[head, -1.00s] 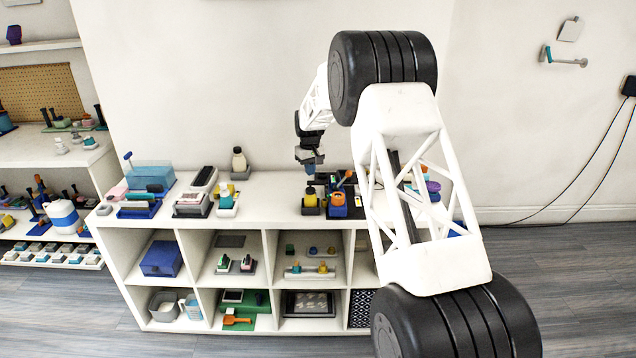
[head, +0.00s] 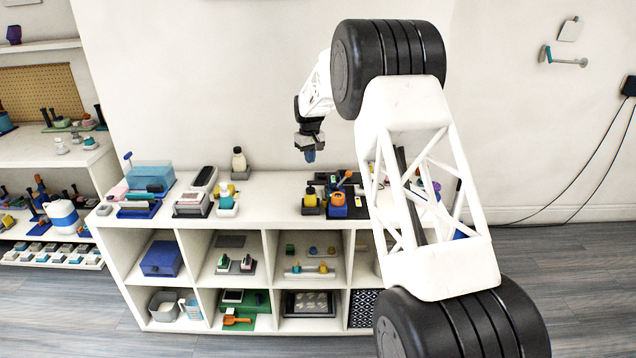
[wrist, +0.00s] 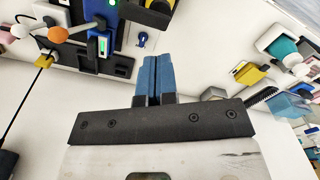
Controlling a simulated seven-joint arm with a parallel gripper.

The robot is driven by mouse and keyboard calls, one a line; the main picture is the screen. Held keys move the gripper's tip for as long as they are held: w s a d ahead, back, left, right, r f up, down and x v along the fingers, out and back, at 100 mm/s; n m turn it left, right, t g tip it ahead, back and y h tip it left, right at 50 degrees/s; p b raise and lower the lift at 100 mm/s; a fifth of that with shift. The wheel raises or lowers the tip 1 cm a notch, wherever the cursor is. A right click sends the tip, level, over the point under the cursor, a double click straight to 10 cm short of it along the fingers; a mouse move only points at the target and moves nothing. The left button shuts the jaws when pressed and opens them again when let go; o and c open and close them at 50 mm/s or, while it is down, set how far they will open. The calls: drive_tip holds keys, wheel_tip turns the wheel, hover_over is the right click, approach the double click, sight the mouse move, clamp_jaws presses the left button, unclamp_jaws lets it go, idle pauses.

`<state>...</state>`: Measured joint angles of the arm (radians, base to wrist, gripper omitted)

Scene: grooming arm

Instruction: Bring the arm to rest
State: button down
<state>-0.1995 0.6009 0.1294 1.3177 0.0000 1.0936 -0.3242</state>
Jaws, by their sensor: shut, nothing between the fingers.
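My gripper (head: 310,156) hangs in the air above the white shelf unit (head: 275,190), pointing down. In the wrist view its two blue fingertips (wrist: 155,75) lie together, shut with nothing between them. My white lattice arm with black joints reaches across the right half of the head view and hides part of the shelf top and its right end.
Bare shelf top lies between the groups.

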drive_tip(key=s+d+r+m, duration=0.1)
drive_tip(key=s+d+r, duration=0.5)
drive_tip(key=s, duration=0.5)
drive_tip(key=s+d+r+m+t, duration=0.1)
drive_tip(key=s+d+r, duration=0.2)
drive_tip(key=s+r, duration=0.6)
drive_tip(key=s+d+r+m, duration=0.1)
drive_tip(key=s+d+r, duration=0.4)
drive_tip(key=s, duration=0.7)
drive_tip(key=s+d+f+m, duration=0.1)
drive_tip(key=s+d+f, duration=0.1)
drive_tip(key=s, duration=1.1)
drive_tip(key=s+d+f+m+t, duration=0.1)
drive_tip(key=s+d+f, duration=0.1)
drive_tip(key=s, duration=1.1)
drive_tip(key=s+d+f+m, duration=0.1)
drive_tip(key=s+d+f, duration=0.1)
drive_tip(key=s, duration=1.1)
drive_tip(key=shift+s+d+t, duration=0.2)
drive_tip(key=shift+d+t, duration=0.1)
drive_tip(key=shift+d, duration=0.1)
